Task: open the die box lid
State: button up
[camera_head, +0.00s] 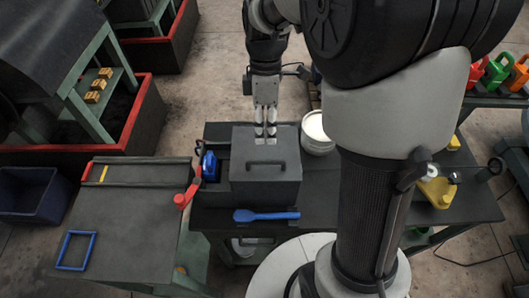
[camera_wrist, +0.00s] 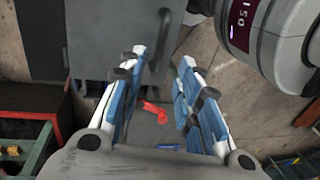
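The die box (camera_head: 265,195) is a dark grey box on the dark bench, and its lid (camera_head: 245,150) looks closed. A dark bar handle (camera_head: 266,165) stands on the lid; in the wrist view the handle (camera_wrist: 160,42) runs up from between the fingers toward the top edge. My gripper (camera_head: 265,137) points down over the far part of the lid, behind the handle. In the wrist view my gripper (camera_wrist: 158,68) has its blue-padded fingers apart with nothing held. I cannot tell whether the fingertips touch the lid.
A blue bottle (camera_head: 209,165) and a red-handled tool (camera_head: 186,195) are left of the box. A blue brush-like tool (camera_head: 266,215) lies in front. A white bucket (camera_head: 316,130) stands close on the right. A lower table (camera_head: 140,220) with a blue frame (camera_head: 75,250) is at left.

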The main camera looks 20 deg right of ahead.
aim_at(266, 161)
jog(key=f, duration=0.3)
jog(key=s+f, duration=0.1)
jog(key=f, duration=0.2)
jog(key=s+f, duration=0.1)
jog(key=f, duration=0.2)
jog(key=shift+a+f+b, duration=0.25)
jog(key=shift+a+b, duration=0.05)
jog(key=shift+b, duration=0.1)
jog(key=shift+w, duration=0.1)
grip_shut()
